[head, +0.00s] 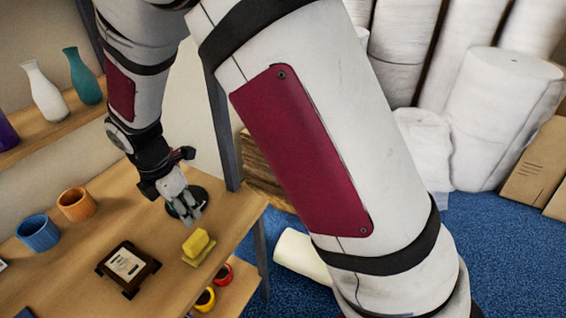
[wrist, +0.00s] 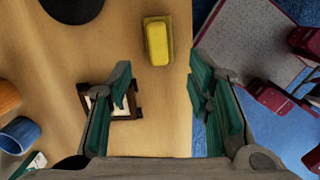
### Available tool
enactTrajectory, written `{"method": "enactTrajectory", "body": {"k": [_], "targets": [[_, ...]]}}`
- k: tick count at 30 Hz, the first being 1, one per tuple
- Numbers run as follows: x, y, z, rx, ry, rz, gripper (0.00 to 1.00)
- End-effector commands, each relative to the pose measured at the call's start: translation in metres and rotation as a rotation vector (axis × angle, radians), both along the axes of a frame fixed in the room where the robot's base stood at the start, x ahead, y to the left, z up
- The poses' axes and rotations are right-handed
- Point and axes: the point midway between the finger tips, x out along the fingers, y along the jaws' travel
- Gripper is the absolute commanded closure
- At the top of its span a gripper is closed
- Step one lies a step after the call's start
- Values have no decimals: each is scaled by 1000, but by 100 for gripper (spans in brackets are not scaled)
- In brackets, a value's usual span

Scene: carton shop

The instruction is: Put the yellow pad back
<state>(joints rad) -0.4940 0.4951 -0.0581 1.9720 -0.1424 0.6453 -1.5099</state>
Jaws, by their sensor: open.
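The yellow pad (head: 198,242) is a soft-edged block lying on a flat, duller yellow holder (head: 203,256) near the right edge of the wooden shelf top. In the wrist view the yellow pad (wrist: 158,43) lies on its holder (wrist: 147,62), ahead of my fingers and between their lines. My gripper (head: 188,213) is open and empty, above the shelf and apart from the pad, a little behind it in the head view. Its two green-padded fingers (wrist: 160,85) stand wide apart in the wrist view.
An orange mug (head: 76,204) and a blue mug (head: 39,233) stand farther left. A black disc (head: 213,198) lies behind my gripper. Coloured rolls (head: 222,275) sit on the level below. Blue carpet lies beyond the right edge.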

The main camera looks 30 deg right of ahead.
Motion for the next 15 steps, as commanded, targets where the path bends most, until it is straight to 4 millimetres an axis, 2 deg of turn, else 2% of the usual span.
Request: {"method": "enactTrajectory", "body": {"k": [1, 5, 8, 12, 15], "targets": [[-1, -9, 20, 20, -24, -71, 54], [-12, -39, 72, 81, -84, -325, 54], [-28, -64, 110, 136, -126, -539, 54], [-57, -96, 156, 217, -183, -832, 54], [-83, -118, 182, 280, -219, -1040, 54]]}}
